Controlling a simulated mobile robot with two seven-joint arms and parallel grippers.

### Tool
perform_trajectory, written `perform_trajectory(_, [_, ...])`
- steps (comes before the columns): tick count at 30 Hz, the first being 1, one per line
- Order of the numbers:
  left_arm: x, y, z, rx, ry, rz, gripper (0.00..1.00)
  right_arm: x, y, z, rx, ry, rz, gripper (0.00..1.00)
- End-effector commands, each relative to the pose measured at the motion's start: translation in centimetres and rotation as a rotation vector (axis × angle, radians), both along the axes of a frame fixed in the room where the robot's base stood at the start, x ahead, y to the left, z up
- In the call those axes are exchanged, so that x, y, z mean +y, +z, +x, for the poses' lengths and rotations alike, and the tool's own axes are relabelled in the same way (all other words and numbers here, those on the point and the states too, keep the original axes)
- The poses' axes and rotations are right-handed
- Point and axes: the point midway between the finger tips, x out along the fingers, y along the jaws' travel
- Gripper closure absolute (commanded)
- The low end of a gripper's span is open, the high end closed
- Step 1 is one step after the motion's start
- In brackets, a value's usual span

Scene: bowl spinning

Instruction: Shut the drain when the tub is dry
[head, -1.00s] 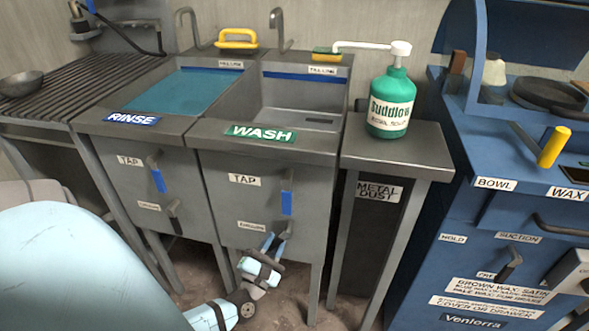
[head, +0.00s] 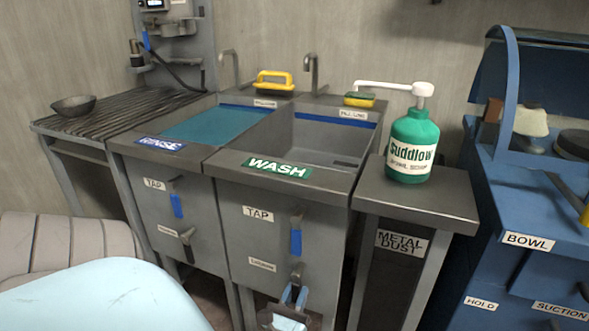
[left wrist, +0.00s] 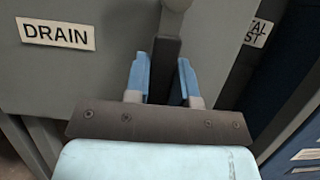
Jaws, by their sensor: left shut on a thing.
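The wash tub (head: 322,134) has bare grey walls, and no water shows in the part in view; its floor is partly hidden. Below its blue-handled tap (head: 296,240) is the drain lever (head: 297,270), next to a small label. In the left wrist view, the label reads DRAIN (left wrist: 56,34) and the dark lever (left wrist: 165,66) hangs down between the blue fingers. My left gripper (head: 293,297) is shut on this lever. It also shows in the left wrist view (left wrist: 163,84). My right gripper is not in view.
The rinse tub (head: 190,145) on the left holds blue-green water and has its own drain lever (head: 187,240). A green soap bottle (head: 410,145) stands on the metal dust stand (head: 425,200) at right. A blue cabinet (head: 540,225) is farther right.

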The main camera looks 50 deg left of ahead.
Motion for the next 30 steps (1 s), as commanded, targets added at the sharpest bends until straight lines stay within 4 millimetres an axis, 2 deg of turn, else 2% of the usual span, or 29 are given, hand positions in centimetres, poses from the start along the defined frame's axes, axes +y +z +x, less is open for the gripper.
perform_trajectory(13, [-0.1,0.0,0.0,-0.007,-0.001,-0.016,1.0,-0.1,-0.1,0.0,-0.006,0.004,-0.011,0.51])
perform_trajectory(14, [-0.1,0.0,0.0,-0.007,-0.001,-0.016,0.72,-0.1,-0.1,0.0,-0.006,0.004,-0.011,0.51])
perform_trajectory(15, [-0.1,0.0,0.0,-0.007,-0.001,-0.016,0.63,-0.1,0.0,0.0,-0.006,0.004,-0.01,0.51])
perform_trajectory(17, [-0.1,0.0,0.0,-0.007,0.0,-0.015,0.51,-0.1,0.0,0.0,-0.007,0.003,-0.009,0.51])
perform_trajectory(26, [-0.1,0.2,0.0,-0.006,0.0,-0.012,0.51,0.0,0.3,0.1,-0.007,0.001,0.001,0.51])
perform_trajectory(30, [-0.1,1.9,0.0,-0.009,0.0,-0.012,0.51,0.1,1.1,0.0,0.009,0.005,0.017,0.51])
